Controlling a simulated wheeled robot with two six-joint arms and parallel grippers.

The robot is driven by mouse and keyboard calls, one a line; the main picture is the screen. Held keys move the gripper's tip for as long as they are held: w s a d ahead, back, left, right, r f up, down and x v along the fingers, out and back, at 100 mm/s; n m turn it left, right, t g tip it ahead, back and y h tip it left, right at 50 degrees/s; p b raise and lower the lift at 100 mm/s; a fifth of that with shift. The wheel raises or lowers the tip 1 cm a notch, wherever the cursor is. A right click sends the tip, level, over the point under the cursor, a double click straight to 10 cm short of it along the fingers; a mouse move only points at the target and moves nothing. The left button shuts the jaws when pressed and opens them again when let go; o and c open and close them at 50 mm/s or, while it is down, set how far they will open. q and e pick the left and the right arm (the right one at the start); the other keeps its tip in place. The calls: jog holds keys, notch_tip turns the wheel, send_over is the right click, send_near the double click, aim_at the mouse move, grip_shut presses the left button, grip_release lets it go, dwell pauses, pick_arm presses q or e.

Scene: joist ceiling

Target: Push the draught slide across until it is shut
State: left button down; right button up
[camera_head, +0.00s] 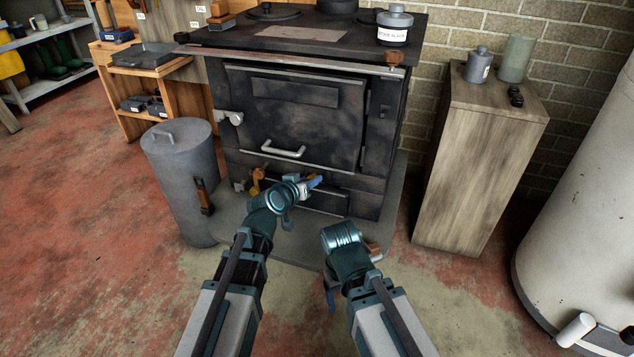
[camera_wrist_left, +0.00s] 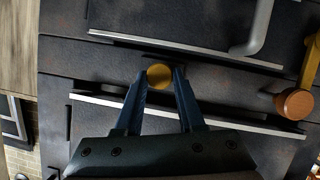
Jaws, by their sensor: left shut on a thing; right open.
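The dark stove (camera_head: 305,115) stands ahead, with the draught area low on its front. My left gripper (camera_head: 314,182) reaches that low front. In the left wrist view the blue fingers of my left gripper (camera_wrist_left: 160,80) are shut on a round brass knob (camera_wrist_left: 159,76), which I take to be the draught slide's knob. In the head view the gripper hides it. The slide's opening is not clear, so I cannot tell how far it is across. My right gripper (camera_head: 330,297) is open and low before the stove, its fingers partly hidden by its wrist.
A brass fitting with a wooden end (camera_head: 257,180) is left of my left gripper; it also shows in the left wrist view (camera_wrist_left: 296,103). A grey lidded bin (camera_head: 178,165) stands left, a wooden cabinet (camera_head: 475,165) right. A white cylinder (camera_head: 590,190) stands far right. The left floor is clear.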

pick_arm(q)
jog(key=shift+a, duration=0.2)
jog(key=c, duration=0.5)
grip_release()
jog(key=shift+a, duration=0.1)
